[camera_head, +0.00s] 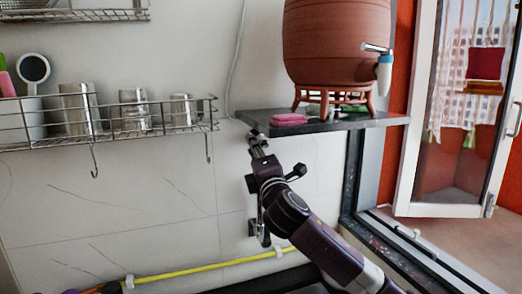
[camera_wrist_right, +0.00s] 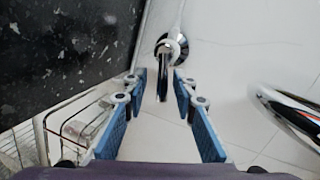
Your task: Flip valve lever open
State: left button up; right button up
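A chrome fitting with a round flange (camera_wrist_right: 177,48) sits on the white wall in the right wrist view. A narrow chrome piece (camera_wrist_right: 162,78), perhaps the valve lever, comes from it toward the gap between my fingers. My right gripper (camera_wrist_right: 160,82) is open, with a blue-padded finger on each side of that piece. I see no clear contact. In the head view the right gripper (camera_head: 257,143) is just below the dark shelf's left end, and it hides most of the fitting. A clay waterpot (camera_head: 335,42) with a tap (camera_head: 384,70) stands on the shelf. My left gripper is not in view.
The dark shelf (camera_head: 365,124) overhangs near the gripper and fills the upper left of the wrist view. A pink cloth (camera_head: 289,120) lies on it. A wire rack (camera_head: 110,120) with metal cups is left. A curved chrome pipe (camera_wrist_right: 290,112) is close on the wrist view's right.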

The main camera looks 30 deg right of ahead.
jog(key=shift+d, duration=0.1)
jog(key=shift+c, duration=1.1)
jog(key=shift+d, duration=0.15)
grip_shut()
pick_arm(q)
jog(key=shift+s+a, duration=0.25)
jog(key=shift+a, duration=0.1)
pick_arm(e)
jog(key=shift+r+m+h+p, duration=0.35)
jog(key=shift+m+p, duration=0.1)
jog(key=shift+m, duration=0.55)
jog(key=shift+r+m+g+h+p, duration=0.15)
jog(key=shift+m+g+h+p, duration=0.2)
jog(key=shift+m, duration=0.65)
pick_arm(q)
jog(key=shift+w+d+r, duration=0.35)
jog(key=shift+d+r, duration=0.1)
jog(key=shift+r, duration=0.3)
